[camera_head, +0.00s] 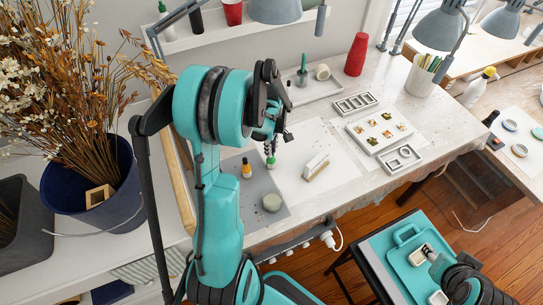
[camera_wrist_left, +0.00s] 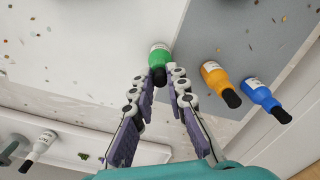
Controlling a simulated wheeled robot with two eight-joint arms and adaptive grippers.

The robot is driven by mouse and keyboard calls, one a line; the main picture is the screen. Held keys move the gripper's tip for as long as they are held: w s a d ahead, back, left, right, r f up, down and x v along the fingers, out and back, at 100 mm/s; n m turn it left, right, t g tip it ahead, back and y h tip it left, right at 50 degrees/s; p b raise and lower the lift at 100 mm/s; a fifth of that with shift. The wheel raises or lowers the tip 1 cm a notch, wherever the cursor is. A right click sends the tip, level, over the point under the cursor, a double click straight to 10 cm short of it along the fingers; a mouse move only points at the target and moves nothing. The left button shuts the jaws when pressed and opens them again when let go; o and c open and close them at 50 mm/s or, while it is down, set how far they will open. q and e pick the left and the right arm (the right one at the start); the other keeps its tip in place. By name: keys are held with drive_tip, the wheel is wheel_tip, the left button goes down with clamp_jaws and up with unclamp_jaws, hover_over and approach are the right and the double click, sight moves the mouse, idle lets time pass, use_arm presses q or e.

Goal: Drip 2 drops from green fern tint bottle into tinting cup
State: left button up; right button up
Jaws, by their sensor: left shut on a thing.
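The green tint bottle (camera_wrist_left: 160,54) is between the fingertips of my left gripper (camera_wrist_left: 163,80) in the wrist view, its black cap pointing toward the camera. In the head view my left gripper (camera_head: 269,142) is shut on the green bottle (camera_head: 271,162), above the far right part of the grey mat. I cannot tell whether its base touches the mat. A pale round cup (camera_head: 272,202), apparently the tinting cup, stands on the mat's near part, apart from the bottle. Part of my right arm shows at the lower right; its fingers are not clear.
An orange bottle (camera_head: 246,169) stands left of the green one; a blue bottle (camera_wrist_left: 264,97) shows in the wrist view. A white block (camera_head: 316,163) stands right of the grey mat (camera_head: 230,200). White moulds (camera_head: 355,104) lie farther right. A teal tray (camera_head: 405,270) is at the lower right.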

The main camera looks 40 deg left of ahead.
use_arm(q)
drive_tip(key=shift+r, duration=0.15)
idle(0.3)
drive_tip(key=shift+r+p, duration=0.3)
drive_tip(key=shift+r, duration=0.15)
wheel_tip(320, 180, up, 8)
drive_tip(key=p, duration=0.5)
drive_tip(key=shift+r+p, duration=0.1)
drive_tip(key=shift+p, duration=0.2)
